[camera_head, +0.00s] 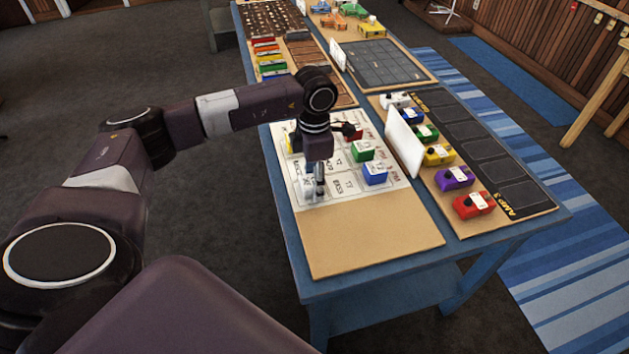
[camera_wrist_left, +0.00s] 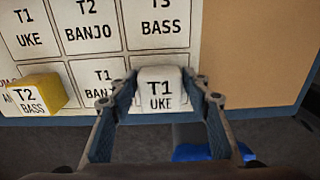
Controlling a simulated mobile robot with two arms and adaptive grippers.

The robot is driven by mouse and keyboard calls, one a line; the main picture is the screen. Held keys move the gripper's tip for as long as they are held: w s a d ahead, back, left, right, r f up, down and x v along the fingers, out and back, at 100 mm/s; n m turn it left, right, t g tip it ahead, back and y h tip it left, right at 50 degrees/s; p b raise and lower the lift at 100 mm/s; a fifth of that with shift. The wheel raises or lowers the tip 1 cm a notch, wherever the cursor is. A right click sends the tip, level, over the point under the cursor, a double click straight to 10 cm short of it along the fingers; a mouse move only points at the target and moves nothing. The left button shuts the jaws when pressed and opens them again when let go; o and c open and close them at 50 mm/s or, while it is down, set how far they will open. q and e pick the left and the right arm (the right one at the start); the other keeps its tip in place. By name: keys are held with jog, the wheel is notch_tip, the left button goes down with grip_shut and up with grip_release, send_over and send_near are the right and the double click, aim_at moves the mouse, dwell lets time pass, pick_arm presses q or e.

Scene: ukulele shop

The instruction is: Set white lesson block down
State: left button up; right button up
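In the head view my left gripper (camera_head: 319,192) points down over the left edge of the printed lesson grid (camera_head: 342,190). The block cannot be made out clearly there. In the left wrist view the grid (camera_wrist_left: 92,32) shows cells such as T1 UKE, T2 BANJO and T3 BASS, and the block covers part of the near row. I cannot tell whether the block touches the board. My right gripper is not in view.
A green block (camera_head: 363,151), a blue block (camera_head: 375,174) and a red block (camera_head: 352,132) stand on the grid. A yellow T2 BASS block (camera_wrist_left: 36,95) is beside my gripper. A white upright card (camera_head: 404,143) and several pedals, including a red one (camera_head: 473,205), stand to the right.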

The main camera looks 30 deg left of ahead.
pick_arm(q)
jog(key=shift+o, duration=0.5)
jog(key=shift+r, duration=0.3)
notch_tip(320, 180, up, 12)
jog(key=b, duration=0.1)
jog(key=shift+b, duration=0.3)
jog(key=shift+f, duration=0.15)
